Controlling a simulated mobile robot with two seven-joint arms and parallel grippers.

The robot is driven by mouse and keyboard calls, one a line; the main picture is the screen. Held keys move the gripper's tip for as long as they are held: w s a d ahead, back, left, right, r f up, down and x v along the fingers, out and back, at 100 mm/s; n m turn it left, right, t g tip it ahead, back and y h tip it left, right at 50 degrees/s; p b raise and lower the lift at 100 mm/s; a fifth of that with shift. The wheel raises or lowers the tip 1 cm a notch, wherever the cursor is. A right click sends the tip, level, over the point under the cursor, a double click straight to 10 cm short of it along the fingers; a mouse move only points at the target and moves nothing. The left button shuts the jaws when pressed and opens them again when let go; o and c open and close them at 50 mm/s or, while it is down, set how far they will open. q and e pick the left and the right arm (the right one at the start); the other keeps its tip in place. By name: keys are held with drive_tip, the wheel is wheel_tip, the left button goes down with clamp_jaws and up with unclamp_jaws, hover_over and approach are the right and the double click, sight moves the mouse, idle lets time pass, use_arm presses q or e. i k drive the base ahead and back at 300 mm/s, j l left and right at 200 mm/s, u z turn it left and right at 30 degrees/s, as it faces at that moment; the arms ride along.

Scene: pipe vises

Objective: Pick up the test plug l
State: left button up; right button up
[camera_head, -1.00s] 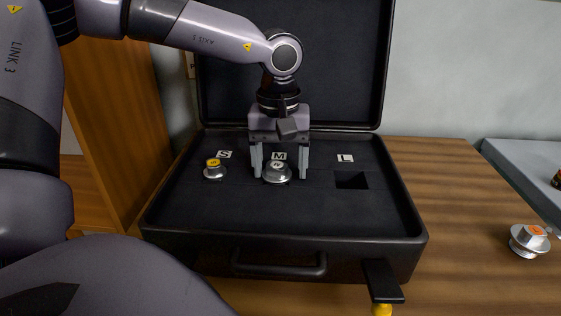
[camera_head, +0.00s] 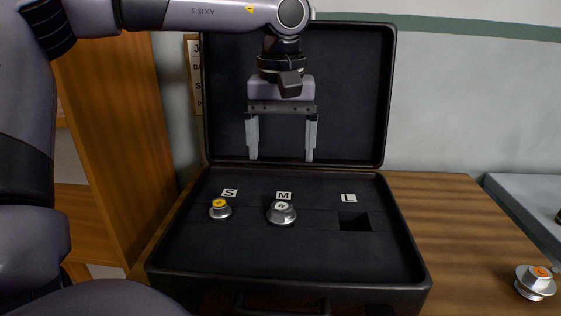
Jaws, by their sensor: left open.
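The test plug l, a silver plug with an orange top (camera_head: 535,282), lies on the wooden table at the far right, outside the case. My left gripper (camera_head: 281,158) is open and empty. It points down above the case, over the middle silver plug with a white top (camera_head: 282,213), clear of it. My left gripper is well to the left of the orange-topped plug. My right gripper is not in view.
The open black case (camera_head: 160,272) stands on the table (camera_head: 440,215). A small yellow-topped plug (camera_head: 220,209) sits by its S label. The slot (camera_head: 354,221) by the L label is empty. A wooden cabinet (camera_head: 110,140) stands at left.

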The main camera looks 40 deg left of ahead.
sight(534, 283)
drive_tip(key=k+l, duration=0.55)
drive_tip(key=l, duration=0.15)
drive_tip(key=k+l, duration=0.6)
drive_tip(key=l, duration=0.15)
